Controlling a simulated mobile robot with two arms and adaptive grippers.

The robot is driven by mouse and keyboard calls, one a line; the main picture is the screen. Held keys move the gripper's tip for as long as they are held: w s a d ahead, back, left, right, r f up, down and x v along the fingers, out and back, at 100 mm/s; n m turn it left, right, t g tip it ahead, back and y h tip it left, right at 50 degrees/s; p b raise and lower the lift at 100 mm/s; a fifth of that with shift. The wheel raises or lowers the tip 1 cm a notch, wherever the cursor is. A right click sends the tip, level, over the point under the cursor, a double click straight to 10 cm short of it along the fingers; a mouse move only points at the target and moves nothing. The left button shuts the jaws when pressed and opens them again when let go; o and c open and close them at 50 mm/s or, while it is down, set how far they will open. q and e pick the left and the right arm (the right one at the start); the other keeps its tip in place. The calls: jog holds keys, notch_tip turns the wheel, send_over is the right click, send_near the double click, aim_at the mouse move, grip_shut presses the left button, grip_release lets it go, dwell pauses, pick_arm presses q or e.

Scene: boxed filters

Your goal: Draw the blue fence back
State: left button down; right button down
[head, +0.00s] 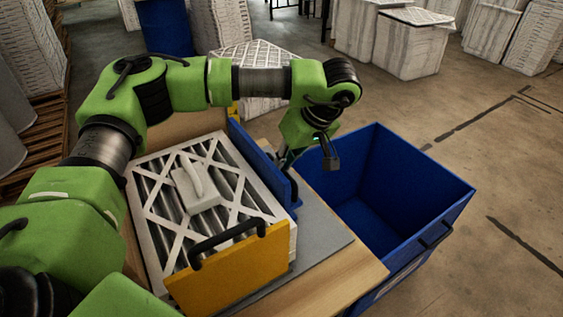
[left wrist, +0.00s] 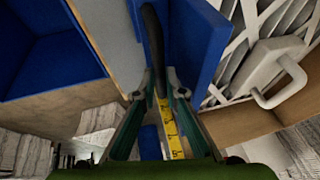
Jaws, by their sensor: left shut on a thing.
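The blue fence (head: 252,148) stands upright along the right side of a white-framed pleated filter (head: 160,222) on the table. In the left wrist view the fence (left wrist: 205,35) shows with its black bar handle (left wrist: 152,30). My left gripper (head: 287,163) reaches down on the fence's right side. In the left wrist view its fingers (left wrist: 159,84) are shut on the black handle. In the head view the wrist partly hides the grip. My right gripper is not in view.
A white block with a handle (head: 196,190) lies on the filter. A yellow fence (head: 235,272) with a black handle stands at the near side. A grey strip (head: 325,232) lies right of the blue fence. An empty blue bin (head: 440,170) stands beyond the table's right edge.

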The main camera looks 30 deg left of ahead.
pick_arm(q)
jog(key=w+d, duration=0.3)
jog(key=w, duration=0.3)
jog(key=shift+w+d+r, duration=0.15)
jog(key=shift+d, duration=0.2)
jog(key=c, duration=2.4)
grip_release()
jog(key=shift+w, duration=0.1)
jog(key=shift+o, duration=0.2)
jog(key=shift+d, duration=0.1)
jog(key=v, duration=1.1)
jog(key=shift+d+r, duration=0.2)
jog(key=shift+r, duration=0.15)
